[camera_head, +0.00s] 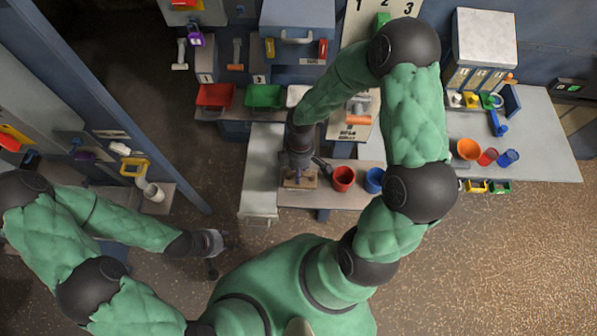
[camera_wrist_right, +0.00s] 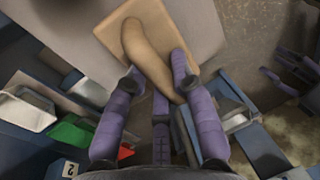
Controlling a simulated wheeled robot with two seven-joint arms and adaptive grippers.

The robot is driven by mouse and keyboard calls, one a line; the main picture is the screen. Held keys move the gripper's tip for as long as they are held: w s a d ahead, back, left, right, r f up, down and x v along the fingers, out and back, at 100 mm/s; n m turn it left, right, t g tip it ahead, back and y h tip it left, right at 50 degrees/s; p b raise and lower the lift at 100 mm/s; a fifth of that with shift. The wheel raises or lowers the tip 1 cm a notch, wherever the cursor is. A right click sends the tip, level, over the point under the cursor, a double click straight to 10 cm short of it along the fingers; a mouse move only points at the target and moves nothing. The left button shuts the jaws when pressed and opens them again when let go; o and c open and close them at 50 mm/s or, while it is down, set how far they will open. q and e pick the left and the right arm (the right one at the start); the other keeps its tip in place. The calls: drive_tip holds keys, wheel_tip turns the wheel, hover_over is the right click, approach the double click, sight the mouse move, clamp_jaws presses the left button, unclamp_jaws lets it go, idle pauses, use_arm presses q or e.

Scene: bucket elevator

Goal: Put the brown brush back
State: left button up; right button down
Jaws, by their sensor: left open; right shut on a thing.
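My right gripper (camera_wrist_right: 156,78) is shut on a brown, elongated, rounded piece, which I take to be the brown brush (camera_wrist_right: 148,45). A tan square board (camera_wrist_right: 108,33) lies behind the brush in the right wrist view; I cannot tell whether they touch. In the head view my right gripper (camera_head: 298,172) is over the tan board (camera_head: 290,184) at the left end of the workbench, and the arm hides most of the brush there. My left gripper (camera_head: 213,251) is open and empty, low over the floor left of my body.
A red cup (camera_head: 343,179) and a blue cup (camera_head: 374,180) stand just right of the board. Red (camera_head: 214,95) and green (camera_head: 263,96) bins sit behind. Orange (camera_head: 468,149) and other cups stand on the right table. Open floor lies front right.

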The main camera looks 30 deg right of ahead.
drive_tip(key=shift+r, duration=0.1)
drive_tip(key=c, duration=1)
unclamp_jaws()
drive_tip(key=shift+c, duration=0.2)
wheel_tip(320, 180, up, 12)
drive_tip(key=w+d+p, duration=0.1)
drive_tip(key=p, duration=0.1)
drive_tip(key=shift+w+d, duration=0.25)
drive_tip(key=shift+w, duration=0.15)
